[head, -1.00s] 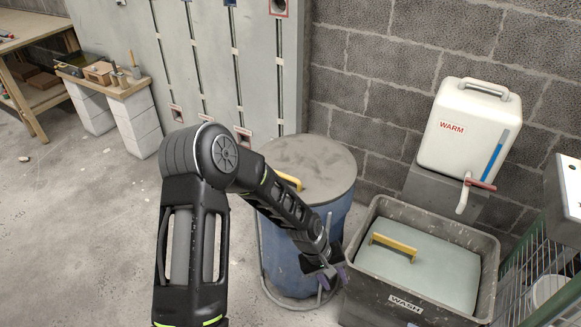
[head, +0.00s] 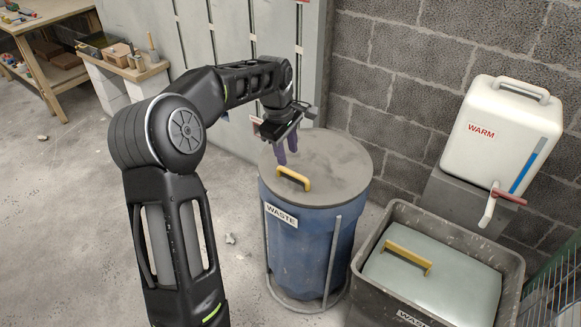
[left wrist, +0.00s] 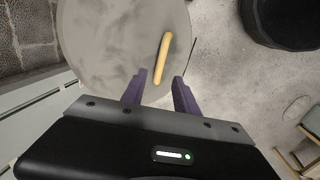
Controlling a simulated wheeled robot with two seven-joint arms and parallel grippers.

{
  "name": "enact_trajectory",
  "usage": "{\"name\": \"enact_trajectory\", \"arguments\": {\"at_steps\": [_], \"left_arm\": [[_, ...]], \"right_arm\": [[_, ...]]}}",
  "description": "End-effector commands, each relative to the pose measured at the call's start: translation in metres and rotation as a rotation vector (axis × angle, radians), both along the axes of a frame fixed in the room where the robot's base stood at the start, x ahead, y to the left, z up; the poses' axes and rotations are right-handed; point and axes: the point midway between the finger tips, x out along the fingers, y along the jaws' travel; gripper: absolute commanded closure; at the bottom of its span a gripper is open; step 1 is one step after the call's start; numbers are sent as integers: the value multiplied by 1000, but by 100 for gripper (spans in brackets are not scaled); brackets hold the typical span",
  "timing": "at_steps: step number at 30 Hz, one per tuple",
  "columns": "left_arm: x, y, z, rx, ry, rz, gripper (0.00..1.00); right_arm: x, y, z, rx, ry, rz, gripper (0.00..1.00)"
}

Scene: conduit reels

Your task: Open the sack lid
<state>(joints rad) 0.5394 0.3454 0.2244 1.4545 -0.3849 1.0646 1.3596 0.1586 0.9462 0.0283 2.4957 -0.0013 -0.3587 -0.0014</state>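No container marked as a sack shows. A blue drum labelled WASTE (head: 300,250) stands in a metal frame. Its round grey lid (head: 335,165) is on, with a yellow handle (head: 293,179) near the front left edge. My left gripper (head: 286,150) hangs above the lid's left edge, fingers pointing down, just behind the handle. In the left wrist view the purple fingers of the left gripper (left wrist: 158,94) are apart and empty. The handle (left wrist: 162,58) lies beyond the fingertips, not between them, on the lid (left wrist: 110,40). My right gripper is not in view.
A dark tub (head: 366,282) right of the drum has a pale green lid (head: 440,287) with a yellow handle (head: 407,258). A white WARM tank (head: 500,135) with a tap stands behind it. A grey panel and block wall back the drum. Floor left is open.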

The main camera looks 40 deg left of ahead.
Motion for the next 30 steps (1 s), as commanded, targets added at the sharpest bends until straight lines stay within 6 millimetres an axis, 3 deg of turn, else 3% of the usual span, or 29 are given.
{"name": "enact_trajectory", "arguments": {"at_steps": [9,15,25,30], "left_arm": [[8,0,-47,-3,4,-2,64],[13,0,-67,-1,1,-1,64],[14,0,-70,0,1,-2,65],[14,0,-70,0,1,-2,79]], "right_arm": [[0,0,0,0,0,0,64],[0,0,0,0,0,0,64],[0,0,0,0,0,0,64],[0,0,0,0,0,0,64]]}}
